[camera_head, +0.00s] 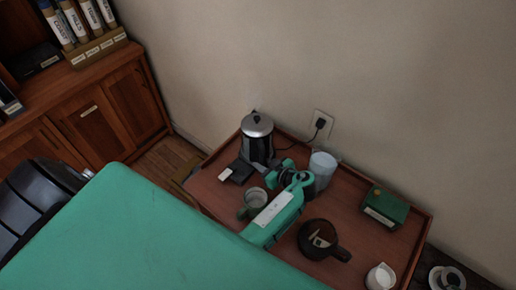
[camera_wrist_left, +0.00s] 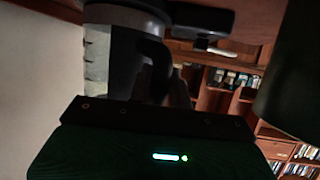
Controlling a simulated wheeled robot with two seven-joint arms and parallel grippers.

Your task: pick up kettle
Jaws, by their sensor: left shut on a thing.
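The kettle (camera_head: 257,146) is a silver and black upright vessel with a domed lid. It stands by a dark base with a white tab (camera_head: 238,172) at the back left of the wooden tray table (camera_head: 212,190). In the left wrist view the kettle body (camera_wrist_left: 97,50) appears upside down, with its dark curved handle (camera_wrist_left: 155,52). My left gripper (camera_head: 281,170) reaches in beside the kettle on its right side. It is shut on the handle; the fingers (camera_wrist_left: 168,90) are dark and their contact is partly hidden. My right gripper is not in view.
A grey-green mug (camera_head: 252,203) is left of my arm and a pale cup (camera_head: 323,168) right of it. A dark round pot (camera_head: 318,240), a green box (camera_head: 384,207) and a white cup (camera_head: 380,276) are on the right. A cord runs to the wall socket (camera_head: 321,125).

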